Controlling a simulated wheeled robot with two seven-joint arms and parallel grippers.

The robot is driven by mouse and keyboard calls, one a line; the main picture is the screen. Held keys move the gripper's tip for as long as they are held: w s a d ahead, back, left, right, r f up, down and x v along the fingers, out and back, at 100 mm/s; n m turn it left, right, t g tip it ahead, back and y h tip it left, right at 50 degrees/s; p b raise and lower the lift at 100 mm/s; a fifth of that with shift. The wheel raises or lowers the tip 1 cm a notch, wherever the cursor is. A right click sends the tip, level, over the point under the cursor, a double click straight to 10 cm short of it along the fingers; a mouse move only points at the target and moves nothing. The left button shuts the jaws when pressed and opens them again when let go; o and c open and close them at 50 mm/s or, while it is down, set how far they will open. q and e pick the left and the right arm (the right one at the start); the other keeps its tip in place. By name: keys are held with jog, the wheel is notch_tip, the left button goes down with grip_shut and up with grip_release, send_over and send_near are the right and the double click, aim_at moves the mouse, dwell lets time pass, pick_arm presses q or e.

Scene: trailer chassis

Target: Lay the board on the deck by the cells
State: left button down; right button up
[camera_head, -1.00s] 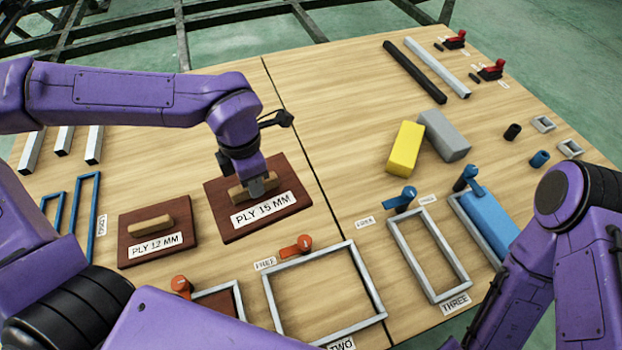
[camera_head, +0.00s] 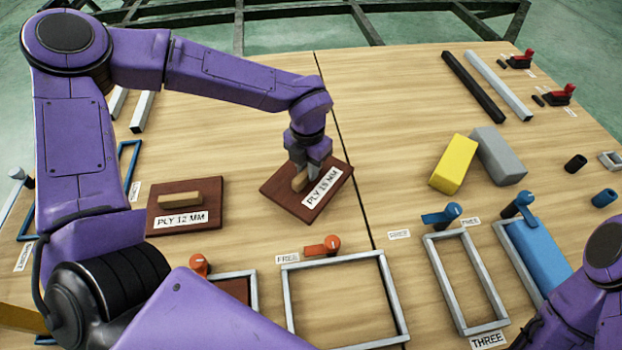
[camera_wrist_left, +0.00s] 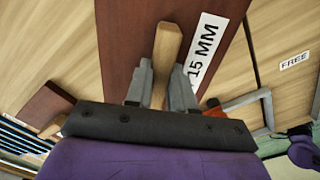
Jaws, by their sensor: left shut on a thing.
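A dark brown board labelled PLY 15 MM (camera_head: 284,194) has a light wooden handle (camera_head: 299,182). My left gripper (camera_head: 306,171) is shut on this handle from above; the left wrist view shows both fingers (camera_wrist_left: 162,85) on either side of it, above the brown board (camera_wrist_left: 130,45). The board is turned at an angle to the table; I cannot tell whether it is just clear of it. The cells are grey rectangular frames: an empty one with an orange lever (camera_head: 345,258), an empty one labelled THREE (camera_head: 433,270), and one with a blue block (camera_head: 540,258). My right gripper is out of view.
A PLY 12 MM board (camera_head: 214,189) lies to the left of the held board. A cell at the lower left holds a brown panel (camera_head: 234,290). Yellow (camera_head: 453,164) and grey (camera_head: 499,156) blocks lie to the right. Wood between them and the held board is bare.

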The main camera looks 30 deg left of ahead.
pick_arm(q)
jog(key=shift+w+f, duration=0.3)
jog(key=f, duration=0.1)
jog(key=f+b, duration=0.1)
jog(key=f, duration=0.1)
jog(key=shift+w+f+b, duration=0.25)
jog(key=shift+f+b, duration=0.05)
jog(key=shift+r, duration=0.1)
jog(key=c, duration=0.9)
grip_release()
notch_tip(320, 180, up, 12)
jog(key=p, duration=0.4)
